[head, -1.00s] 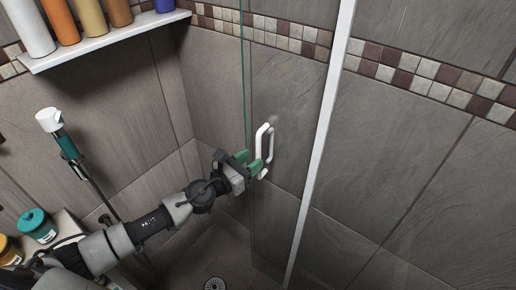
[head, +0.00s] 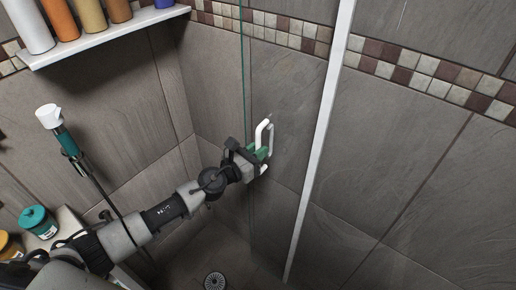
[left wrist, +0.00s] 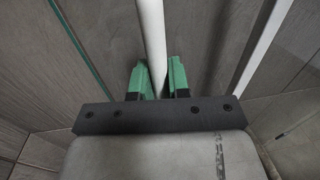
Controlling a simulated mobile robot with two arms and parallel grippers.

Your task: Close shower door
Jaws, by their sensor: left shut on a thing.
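The shower door is a clear glass panel (head: 290,125) with a green edge on its left and a white strip on its right. A white bar handle (head: 262,131) is fixed to the glass, upright and slightly tilted. My left gripper (head: 259,154) is at the handle's lower half, with its green fingers shut on it. In the left wrist view the white handle (left wrist: 153,40) runs between the green fingers (left wrist: 158,80). The fingers hide a short stretch of the handle. My right gripper is in neither view.
A white shelf (head: 105,41) with several bottles is on the left wall. A white-and-teal hand shower (head: 60,130) and a teal-lidded jar (head: 38,220) stand at left. A drain (head: 214,281) is in the floor. The space between shelf and door is clear.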

